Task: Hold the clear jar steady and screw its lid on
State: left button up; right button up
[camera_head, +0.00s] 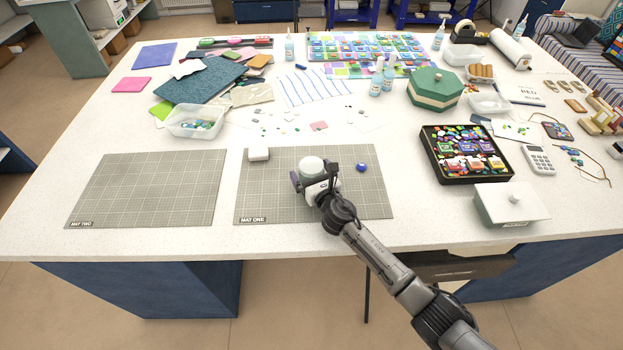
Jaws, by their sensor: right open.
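On the grey mat marked MAT ONE (270,205) stands a round object with a pale top (312,164), apparently the jar. I cannot tell whether the pale top is a lid on it or the jar's own mouth. My right gripper (315,181) is at this object, coming from the front right, with its dark fingers spread at the near side. It is open, and its body hides the lower part of the object. A small blue round thing (361,167) lies on the mat to the right. My left gripper is not in view.
A small white block (258,154) sits at the mat's back left. The mat marked MAT TWO (150,190) is empty. A black tray (430,165) of colourful pieces and a white lidded box (510,207) stand to the right. A clear tub (193,123) stands behind the mats.

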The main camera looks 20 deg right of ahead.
aim_at(312, 165)
jog(key=c, duration=1.1)
jog(key=shift+r, duration=0.1)
jog(key=shift+r+p, duration=0.55)
jog(key=shift+r, duration=0.25)
notch_tip(312, 165, up, 3)
jog(key=shift+f+p, duration=0.15)
jog(key=shift+p, duration=0.55)
jog(key=s+d+r+p, duration=0.3)
jog(key=s+d+r, duration=0.3)
jog(key=s+d, duration=0.2)
jog(key=shift+s+r, duration=0.3)
